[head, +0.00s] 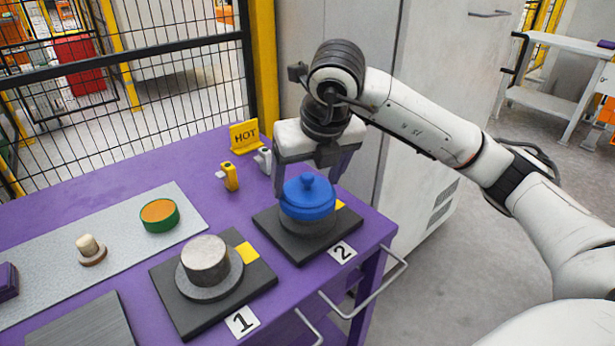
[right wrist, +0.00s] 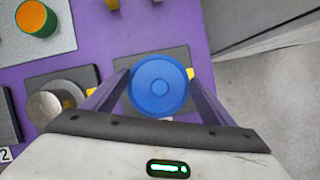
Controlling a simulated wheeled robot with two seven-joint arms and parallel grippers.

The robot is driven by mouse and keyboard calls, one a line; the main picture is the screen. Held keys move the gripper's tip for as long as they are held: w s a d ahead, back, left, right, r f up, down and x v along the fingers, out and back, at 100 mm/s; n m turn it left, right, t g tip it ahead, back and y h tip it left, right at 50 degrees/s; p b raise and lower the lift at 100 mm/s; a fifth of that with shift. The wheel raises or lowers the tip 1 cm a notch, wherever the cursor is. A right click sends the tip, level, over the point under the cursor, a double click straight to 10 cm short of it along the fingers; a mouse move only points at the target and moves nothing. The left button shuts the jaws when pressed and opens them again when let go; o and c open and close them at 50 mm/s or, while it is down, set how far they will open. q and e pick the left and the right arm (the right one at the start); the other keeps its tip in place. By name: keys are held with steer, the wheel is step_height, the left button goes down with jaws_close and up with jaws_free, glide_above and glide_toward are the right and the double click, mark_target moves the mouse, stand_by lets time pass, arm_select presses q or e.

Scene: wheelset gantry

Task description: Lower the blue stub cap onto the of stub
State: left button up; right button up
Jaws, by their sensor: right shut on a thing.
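My right gripper (head: 308,184) points down, shut on the cap with one finger at each side. In the right wrist view the cap (right wrist: 159,86) sits between the two fingers and hides what is below. My left gripper is not in view.
A bare grey stub (head: 206,260) stands on plate 1 to the left. A green-orange disc (head: 159,215) lies on the grey mat (head: 188,204). A cabinet (head: 350,90) is behind.

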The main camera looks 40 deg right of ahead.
mark_target(316, 201)
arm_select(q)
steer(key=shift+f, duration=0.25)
arm_select(e)
steer(key=shift+f, duration=0.3)
steer(key=o, duration=1.1)
steer(key=shift+s+a+r, duration=0.1)
steer(key=shift+r, duration=0.5)
arm_select(q)
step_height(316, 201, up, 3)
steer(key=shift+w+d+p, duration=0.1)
steer(key=shift+p, duration=0.85)
arm_select(e)
steer(key=v, duration=0.9)
steer(key=shift+s, duration=0.2)
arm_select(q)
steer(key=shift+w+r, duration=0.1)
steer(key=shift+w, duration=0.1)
